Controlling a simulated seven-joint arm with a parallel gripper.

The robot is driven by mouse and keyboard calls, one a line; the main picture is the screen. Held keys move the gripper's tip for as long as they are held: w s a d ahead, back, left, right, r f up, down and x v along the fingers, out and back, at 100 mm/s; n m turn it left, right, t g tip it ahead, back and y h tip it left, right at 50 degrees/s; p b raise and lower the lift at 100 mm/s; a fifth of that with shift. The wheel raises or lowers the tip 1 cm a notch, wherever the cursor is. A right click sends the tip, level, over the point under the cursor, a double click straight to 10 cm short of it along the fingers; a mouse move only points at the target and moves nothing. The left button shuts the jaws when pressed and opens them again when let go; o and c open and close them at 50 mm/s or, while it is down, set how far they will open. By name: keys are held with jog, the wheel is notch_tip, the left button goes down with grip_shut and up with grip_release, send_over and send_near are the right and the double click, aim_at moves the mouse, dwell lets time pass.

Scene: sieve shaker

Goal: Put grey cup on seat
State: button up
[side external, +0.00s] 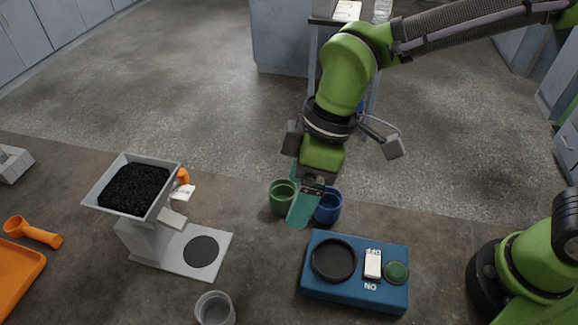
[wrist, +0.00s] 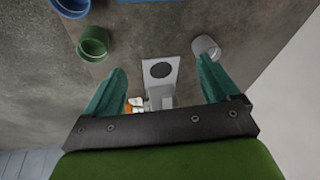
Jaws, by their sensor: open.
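The grey cup (side external: 214,311) stands on the bench at the bottom edge of the side view, and in the wrist view (wrist: 206,48) it is at the upper right. I see two round black spots: a disc (side external: 201,252) on the hopper's base plate and a dark ring (side external: 334,260) on the blue shaker box; I cannot tell which is the seat. Both look empty. My gripper (side external: 300,207) is open and empty, with teal fingers, by the green and blue cups. In the wrist view the fingers (wrist: 161,66) are spread, with the black disc (wrist: 161,70) between them.
A green cup (side external: 282,197) and a blue cup (side external: 328,207) stand close to my gripper. A hopper (side external: 133,190) full of black grains stands at left. An orange scoop (side external: 34,233) and an orange tray (side external: 17,278) are at far left. The bench between hopper and shaker is mostly clear.

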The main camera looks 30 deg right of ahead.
jog(key=s+a+f+n+g, duration=0.25)
jog(key=a+n, duration=0.35)
jog(key=a, duration=0.3)
jog(key=n, duration=0.6)
send_over(217, 322)
jog(key=d, duration=0.2)
jog(key=shift+y, duration=0.3)
jog(key=f, duration=0.9)
jog(key=shift+w, duration=0.2)
jog(key=shift+t, duration=0.25)
jog(key=shift+w+x, duration=0.1)
jog(key=shift+x, duration=1.3)
jog(key=shift+w+x, duration=0.15)
jog(key=shift+x, duration=1.3)
jog(key=shift+r, duration=0.1)
jog(key=c, duration=1.2)
